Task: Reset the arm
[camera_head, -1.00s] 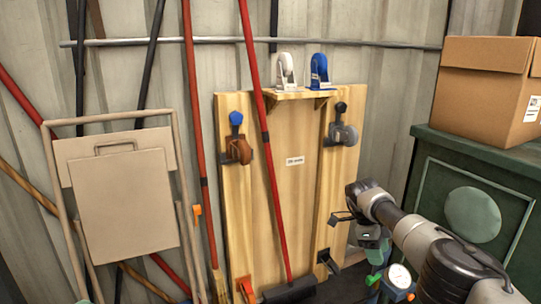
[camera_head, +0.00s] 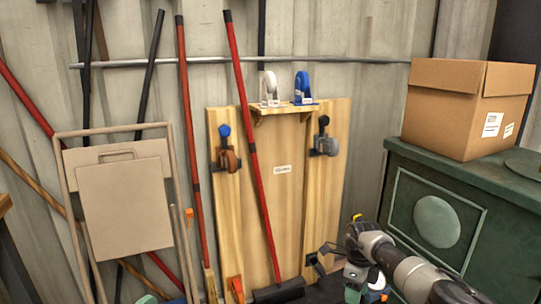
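My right arm comes in from the lower right, and its gripper (camera_head: 328,250) is in front of the lower right part of the wooden board. The fingers are small and dark, and I cannot tell how far apart they are. I see nothing held in them. My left gripper is not in view.
A wooden board (camera_head: 292,215) leans on the wall, with tape dispensers (camera_head: 268,88) (camera_head: 305,88) on its shelf. Red-handled tools (camera_head: 254,150) and a folded beige chair (camera_head: 127,205) stand at left. A cardboard box (camera_head: 455,110) sits on a green cabinet (camera_head: 400,205).

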